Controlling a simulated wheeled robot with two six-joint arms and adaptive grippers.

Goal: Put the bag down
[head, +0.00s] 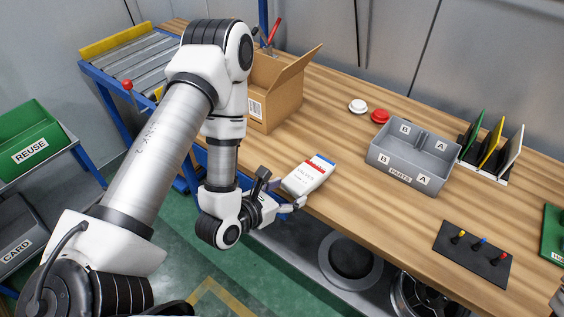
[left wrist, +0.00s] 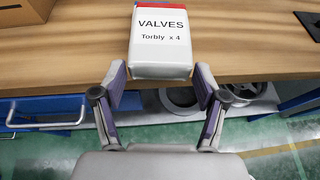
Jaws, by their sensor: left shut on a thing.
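The bag (head: 309,174) is white with a red and blue end. It also shows in the left wrist view (left wrist: 161,42), where its label reads VALVES, Torbly x 4. My left gripper (head: 284,193) is shut on the near end of the bag, with one finger at each side, as the left wrist view also shows (left wrist: 161,78). The bag is at the front edge of the wooden bench (head: 345,150), partly over its top. I cannot tell whether it touches the wood. My right gripper is not in view.
An open cardboard box (head: 275,98) stands behind the bag. A grey PARTS tray (head: 412,165) is to the right, with red (head: 380,116) and white (head: 357,106) round items behind. A black mat (head: 472,253) with coloured pegs lies at the front right.

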